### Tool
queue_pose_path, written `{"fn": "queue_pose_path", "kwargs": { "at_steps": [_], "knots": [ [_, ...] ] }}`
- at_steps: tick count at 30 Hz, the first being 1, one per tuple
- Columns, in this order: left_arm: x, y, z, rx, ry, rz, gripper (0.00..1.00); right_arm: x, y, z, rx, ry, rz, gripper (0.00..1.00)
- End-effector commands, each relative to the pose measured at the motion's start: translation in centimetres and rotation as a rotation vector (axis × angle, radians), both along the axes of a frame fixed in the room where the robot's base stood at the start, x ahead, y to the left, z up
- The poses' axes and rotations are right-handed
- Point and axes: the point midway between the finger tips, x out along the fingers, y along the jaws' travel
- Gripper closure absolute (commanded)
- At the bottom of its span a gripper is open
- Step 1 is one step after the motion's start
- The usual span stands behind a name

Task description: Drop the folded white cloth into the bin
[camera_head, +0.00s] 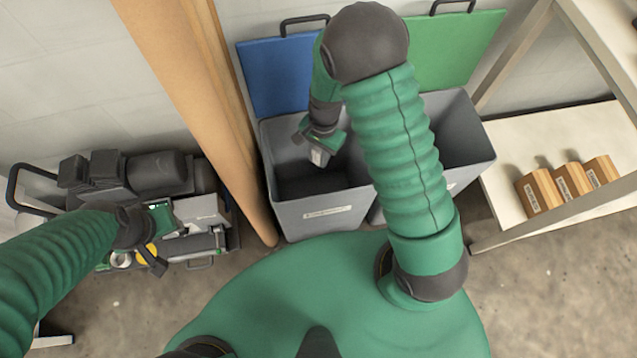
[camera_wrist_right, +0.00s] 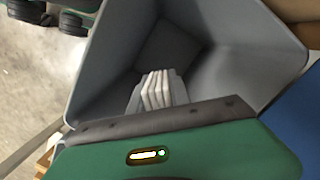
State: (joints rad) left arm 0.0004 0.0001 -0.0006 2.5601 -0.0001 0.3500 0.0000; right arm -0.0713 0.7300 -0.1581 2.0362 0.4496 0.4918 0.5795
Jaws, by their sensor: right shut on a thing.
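The folded white cloth (camera_wrist_right: 156,90) is between the fingers of my right gripper (camera_wrist_right: 156,97), which is shut on it. In the right wrist view it shows as several stacked white layers over the inside of the grey bin (camera_wrist_right: 90,100). In the head view my right gripper (camera_head: 320,155) is over the opening of the left grey bin (camera_head: 325,215), the one with the blue lid, and a small pale bit of the cloth shows at its tip. My left gripper (camera_head: 150,262) is at the far left over a cart; its fingers are too small to judge.
The blue lid (camera_head: 278,75) stands open behind the left bin. A second grey bin (camera_head: 460,140) with a green lid (camera_head: 455,45) stands to its right, partly behind my right arm. A wooden post (camera_head: 195,100) rises left of the bins. A shelf (camera_head: 545,145) with wooden boxes stands right.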

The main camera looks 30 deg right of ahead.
Motion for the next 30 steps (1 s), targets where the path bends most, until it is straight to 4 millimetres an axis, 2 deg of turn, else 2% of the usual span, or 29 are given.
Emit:
{"fn": "queue_pose_path", "kwargs": {
  "at_steps": [1, 2, 10, 11, 16, 26, 30],
  "knots": [
    [0.0, 0.0, -1.1, 0.000, 0.000, 0.000, 0.64, 0.0, -0.1, -1.0, 0.000, -0.001, -0.002, 1.00],
    [0.0, 0.0, -1.2, 0.000, 0.000, 0.000, 0.64, 0.0, -0.2, -1.2, 0.000, -0.001, -0.002, 1.00],
    [0.0, -0.1, -1.1, 0.000, 0.000, -0.001, 0.64, 0.0, -0.1, -0.9, 0.000, 0.000, -0.001, 1.00],
    [0.0, -0.1, -1.1, 0.000, -0.001, -0.001, 0.64, 0.0, -0.1, -0.9, 0.000, 0.000, -0.001, 0.74],
    [0.0, 0.0, -1.1, 0.000, 0.000, -0.001, 0.64, 0.0, 0.0, -0.9, -0.001, 0.000, 0.000, 0.52],
    [0.0, 0.0, -0.9, 0.000, 0.000, -0.001, 0.64, 0.0, -0.1, -0.7, 0.000, 0.000, -0.001, 0.51],
    [0.0, 0.0, 0.3, 0.000, 0.000, -0.001, 0.64, 0.2, -0.2, 1.6, -0.001, -0.003, 0.001, 0.51]
  ]
}}
